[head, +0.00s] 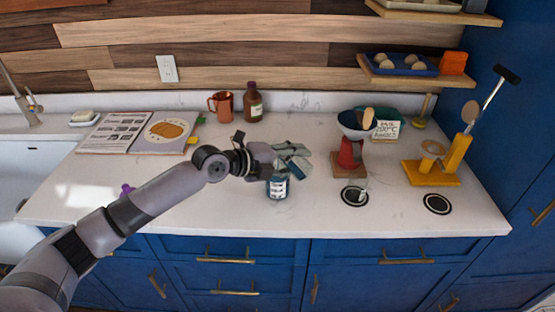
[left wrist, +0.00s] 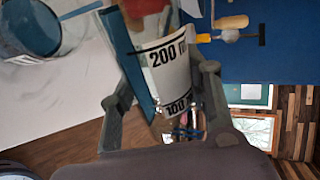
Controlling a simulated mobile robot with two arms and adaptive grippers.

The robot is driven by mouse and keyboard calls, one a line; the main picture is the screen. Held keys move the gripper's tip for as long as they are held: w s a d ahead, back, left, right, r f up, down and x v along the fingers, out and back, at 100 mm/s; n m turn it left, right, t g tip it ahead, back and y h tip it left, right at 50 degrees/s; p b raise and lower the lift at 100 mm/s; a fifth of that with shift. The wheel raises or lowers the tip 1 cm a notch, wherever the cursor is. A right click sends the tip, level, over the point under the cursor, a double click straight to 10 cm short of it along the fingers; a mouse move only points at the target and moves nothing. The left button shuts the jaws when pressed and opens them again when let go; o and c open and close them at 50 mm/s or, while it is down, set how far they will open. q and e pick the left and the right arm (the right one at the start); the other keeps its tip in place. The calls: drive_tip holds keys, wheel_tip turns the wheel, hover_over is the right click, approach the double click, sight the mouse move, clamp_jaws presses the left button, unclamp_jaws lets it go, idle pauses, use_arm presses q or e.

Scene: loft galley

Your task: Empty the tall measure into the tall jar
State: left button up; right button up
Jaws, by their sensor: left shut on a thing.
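My left gripper (head: 292,160) is over the middle of the counter in the head view. In the left wrist view my left gripper (left wrist: 163,85) is shut on the tall measure (left wrist: 172,62), a clear vessel with black "200 ml" and "100" marks. The measure is hard to make out in the head view, and its contents are not clear. A jar with a blue and white label (head: 278,187) stands on the counter just below the gripper; it looks like the jar at the upper left of the wrist view (left wrist: 30,28). My right gripper is not in view.
A red cone on a wooden block (head: 348,160) stands to the right, with a small glass (head: 363,187) near a black ring mat (head: 354,197). A yellow stand (head: 434,172) is farther right. An open book (head: 140,133) lies at left. The counter's front left is mostly clear.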

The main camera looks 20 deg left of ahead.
use_arm(q)
drive_tip(key=shift+w+a+r+n+b, duration=0.15)
drive_tip(key=shift+r+n+b, duration=0.2)
drive_tip(key=shift+b, duration=0.3)
